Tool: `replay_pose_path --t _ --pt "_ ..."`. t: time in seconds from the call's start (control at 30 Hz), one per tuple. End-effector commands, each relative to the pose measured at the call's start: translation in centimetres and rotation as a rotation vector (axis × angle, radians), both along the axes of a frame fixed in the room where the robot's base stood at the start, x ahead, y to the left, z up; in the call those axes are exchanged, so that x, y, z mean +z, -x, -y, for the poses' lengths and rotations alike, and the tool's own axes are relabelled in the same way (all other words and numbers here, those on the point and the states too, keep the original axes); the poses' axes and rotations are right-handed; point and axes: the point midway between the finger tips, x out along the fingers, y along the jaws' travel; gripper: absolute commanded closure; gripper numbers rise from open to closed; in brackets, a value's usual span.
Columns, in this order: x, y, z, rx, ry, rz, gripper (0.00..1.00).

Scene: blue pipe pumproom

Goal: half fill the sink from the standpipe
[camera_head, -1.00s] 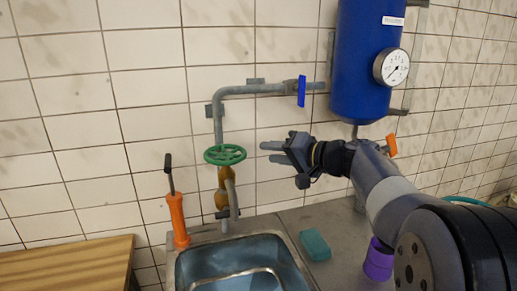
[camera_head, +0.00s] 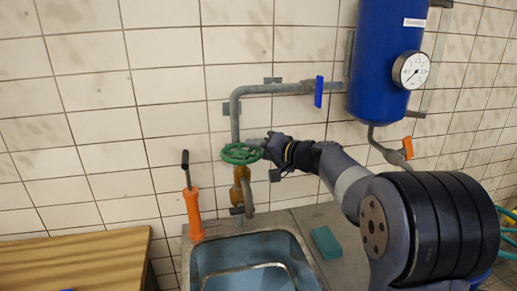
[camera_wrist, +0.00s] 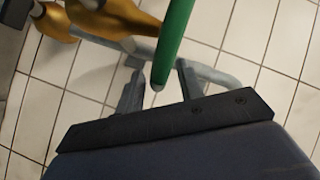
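The green handwheel (camera_head: 241,153) sits on a brass valve (camera_head: 238,192) on the grey standpipe (camera_head: 235,118), above the sink. My gripper (camera_head: 256,143) is at the wheel's right side. In the wrist view its fingers stand apart, with the green rim (camera_wrist: 174,38) reaching into the gap between them. A gap shows beside the rim, so the gripper looks open around it. The brass body also shows in the wrist view (camera_wrist: 110,20). The sink (camera_head: 196,256) has a bluish inside with a pale curved line; I cannot tell the water level.
A blue tank (camera_head: 378,60) with a gauge (camera_head: 411,71) hangs at the right. A blue lever (camera_head: 319,91) and an orange lever (camera_head: 408,147) are on pipes. An orange hand pump (camera_head: 193,213) and wooden table (camera_head: 80,262) stand left; a teal block (camera_head: 326,242) lies right of the sink.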

Motion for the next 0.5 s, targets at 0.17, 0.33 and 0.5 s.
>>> replay_pose_path --t 0.17,0.33,0.5 --pt "-0.02 0.02 0.02 0.0 0.0 0.0 0.71" --pt "-0.02 0.02 0.03 0.0 0.0 0.0 0.85" --pt "-0.11 0.02 0.06 0.0 0.001 -0.002 0.99"
